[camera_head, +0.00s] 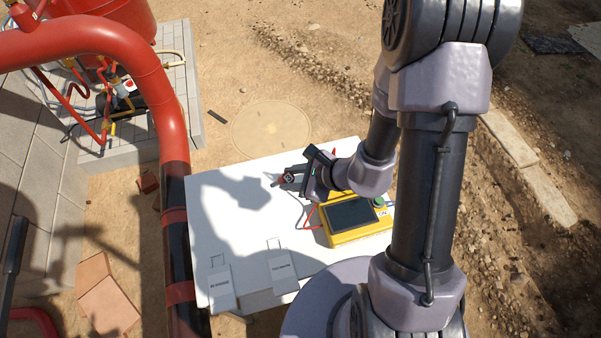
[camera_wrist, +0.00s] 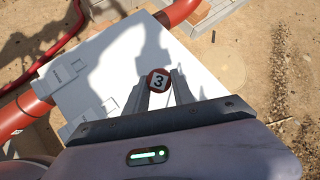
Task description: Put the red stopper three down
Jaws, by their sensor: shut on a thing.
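In the head view the stopper (camera_head: 289,178) is at the fingertips of my gripper (camera_head: 287,180), over the upper right part of the white table (camera_head: 215,189). I cannot tell whether the stopper touches the table top.
A yellow device (camera_head: 359,238) with a dark screen and a green button stands on the table, right beside my arm. A large red pipe (camera_head: 171,120) runs along the table's left side. The table's middle is clear.

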